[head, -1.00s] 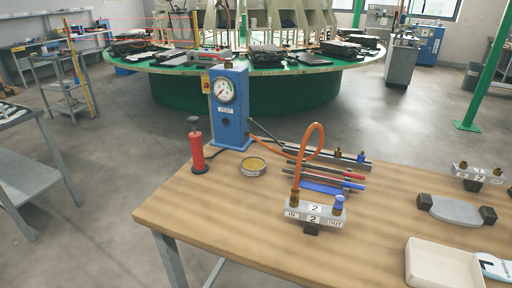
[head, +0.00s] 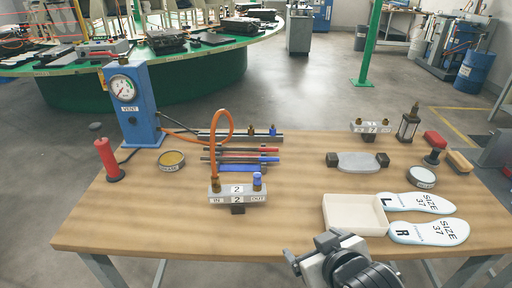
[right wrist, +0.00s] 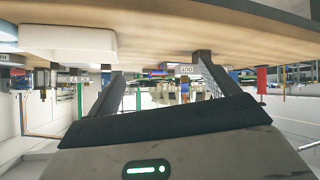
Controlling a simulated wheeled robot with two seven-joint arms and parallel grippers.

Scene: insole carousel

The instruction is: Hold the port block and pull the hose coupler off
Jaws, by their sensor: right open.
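The grey port block (head: 238,198), labelled 2 with IN and OUT, stands upright on a dark foot near the table's front. A brass hose coupler (head: 215,185) sits on its IN end, with an orange hose (head: 222,112) looping up from it and back. A blue fitting (head: 257,181) sits on its OUT end. My right gripper (head: 308,250) is open and empty at the front edge, right of and nearer than the block, apart from it. In the right wrist view, the open fingers (right wrist: 160,82) frame the distance, with an OUT label (right wrist: 184,69) beyond. My left gripper is not in view.
A blue gauge box (head: 142,105), a red pump (head: 108,160) and a tin (head: 172,160) stand left. Coloured rods (head: 240,160) lie behind the block. A white tray (head: 352,216) and insoles (head: 428,230) lie right. Another port block (head: 371,127) stands at the back right.

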